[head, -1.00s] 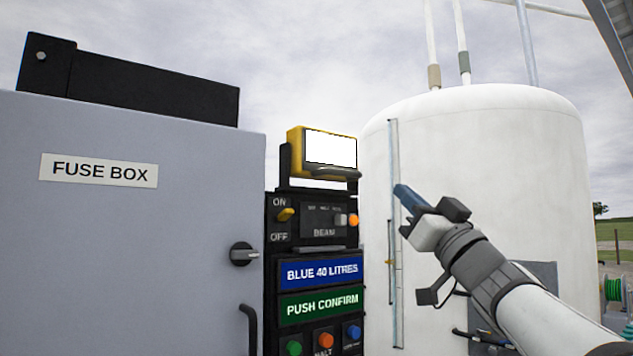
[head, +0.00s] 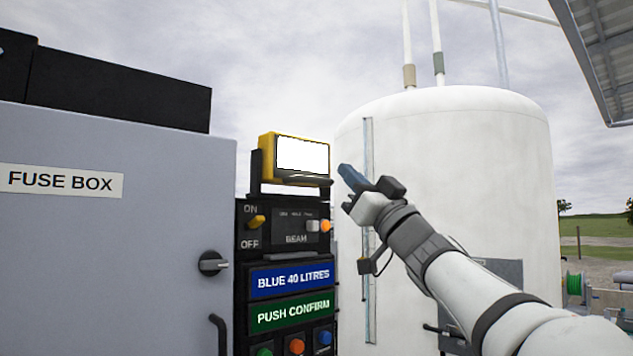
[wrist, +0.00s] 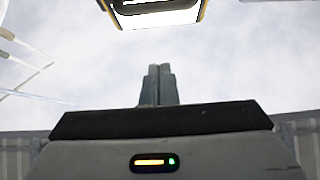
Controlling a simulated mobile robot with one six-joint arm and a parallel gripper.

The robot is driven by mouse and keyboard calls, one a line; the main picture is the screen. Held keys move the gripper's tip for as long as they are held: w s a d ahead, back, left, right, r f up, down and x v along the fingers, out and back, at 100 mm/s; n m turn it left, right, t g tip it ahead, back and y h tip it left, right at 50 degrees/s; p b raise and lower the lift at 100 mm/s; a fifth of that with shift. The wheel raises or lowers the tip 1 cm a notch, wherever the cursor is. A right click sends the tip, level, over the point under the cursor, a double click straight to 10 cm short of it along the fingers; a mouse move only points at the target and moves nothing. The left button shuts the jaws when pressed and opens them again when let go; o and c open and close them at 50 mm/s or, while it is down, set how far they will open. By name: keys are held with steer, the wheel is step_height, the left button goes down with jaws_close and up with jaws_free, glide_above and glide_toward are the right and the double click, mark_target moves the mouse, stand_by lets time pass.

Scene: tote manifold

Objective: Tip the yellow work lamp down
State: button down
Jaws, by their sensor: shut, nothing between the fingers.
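The yellow work lamp (head: 267,158) sits on top of the black control panel in the head view, its bright white face turned toward the right front. A dark bracket and bar run along its lower edge. In the wrist view the lamp (wrist: 156,17) shows at the top edge, lit face partly cut off, beyond the fingertips. My gripper (head: 345,173) is to the right of the lamp in the head view, apart from it, with its fingers pointing up and left. In the wrist view my gripper (wrist: 158,72) has its fingers together, with nothing between them.
The control panel (head: 291,263) has an ON/OFF switch (head: 257,221), a blue sign, a green sign and coloured buttons. A grey fuse box (head: 110,240) stands at left. A large white tank (head: 460,150) with a vertical gauge tube (head: 368,270) stands behind my arm.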

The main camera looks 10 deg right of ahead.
mark_target(330, 182)
steer(key=w+a, duration=0.1)
steer(key=w+a+p, duration=0.1)
steer(key=w, duration=0.1)
steer(key=w+a, duration=0.1)
steer(key=shift+w+f, duration=0.1)
steer(key=shift+w, duration=0.3)
steer(key=shift+f, duration=0.1)
